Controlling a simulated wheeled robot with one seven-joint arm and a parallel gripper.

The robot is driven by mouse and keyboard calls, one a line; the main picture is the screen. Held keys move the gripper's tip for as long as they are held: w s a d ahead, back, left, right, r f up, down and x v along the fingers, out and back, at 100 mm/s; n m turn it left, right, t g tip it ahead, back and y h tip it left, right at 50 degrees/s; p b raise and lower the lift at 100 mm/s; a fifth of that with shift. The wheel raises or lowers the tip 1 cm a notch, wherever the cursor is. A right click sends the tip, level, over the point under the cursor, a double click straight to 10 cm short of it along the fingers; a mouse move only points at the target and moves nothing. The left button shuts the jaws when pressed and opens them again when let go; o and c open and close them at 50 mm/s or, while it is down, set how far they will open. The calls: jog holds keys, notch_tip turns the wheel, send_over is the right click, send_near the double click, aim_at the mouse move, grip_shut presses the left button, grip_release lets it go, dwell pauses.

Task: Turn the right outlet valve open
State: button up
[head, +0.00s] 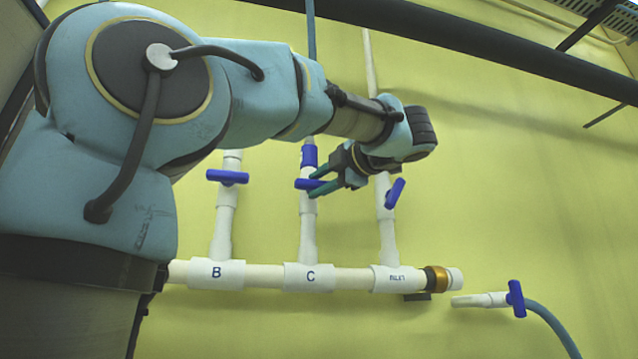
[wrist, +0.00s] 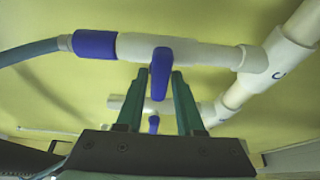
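The valve on the C branch has a blue handle (head: 306,184) lying crosswise to its white pipe in the head view. In the wrist view this handle (wrist: 160,72) sits on a white valve body (wrist: 192,50), with a blue coupling (wrist: 95,44) and hose to its left. My gripper (head: 318,181) is at this handle. In the wrist view my gripper's two fingertips (wrist: 160,73) stand on either side of the handle, apart, with a narrow gap visible on the left. Contact on the right side is hard to tell.
The B branch has a crosswise blue handle (head: 228,177) to the left. A tilted blue handle (head: 395,193) is on the branch to the right. The white manifold (head: 263,278) runs below. A loose hose with a blue valve handle (head: 516,298) is at lower right.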

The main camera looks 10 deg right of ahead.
grip_shut()
dwell(0.3)
jog(key=n+h+b, duration=0.1)
jog(key=n, duration=0.1)
jog(key=n+g+h, duration=0.1)
jog(key=n, duration=0.2)
jog(key=shift+n+g+b, duration=0.3)
jog(key=shift+b, duration=0.1)
jog(key=n+h+b, duration=0.1)
jog(key=n+h, duration=0.1)
jog(key=n, duration=0.2)
jog(key=shift+a+r+g+b, duration=0.1)
jog(key=shift+r+g+b, duration=0.05)
jog(key=shift+g+b, duration=0.25)
jog(key=n+h+b, duration=0.1)
jog(key=n+h, duration=0.1)
jog(key=n, duration=0.1)
jog(key=shift+a+r+h+b, duration=0.1)
jog(key=shift+a+h+b, duration=0.05)
jog(key=shift+h+b, duration=0.2)
jog(key=shift+o, duration=2.4)
grip_release()
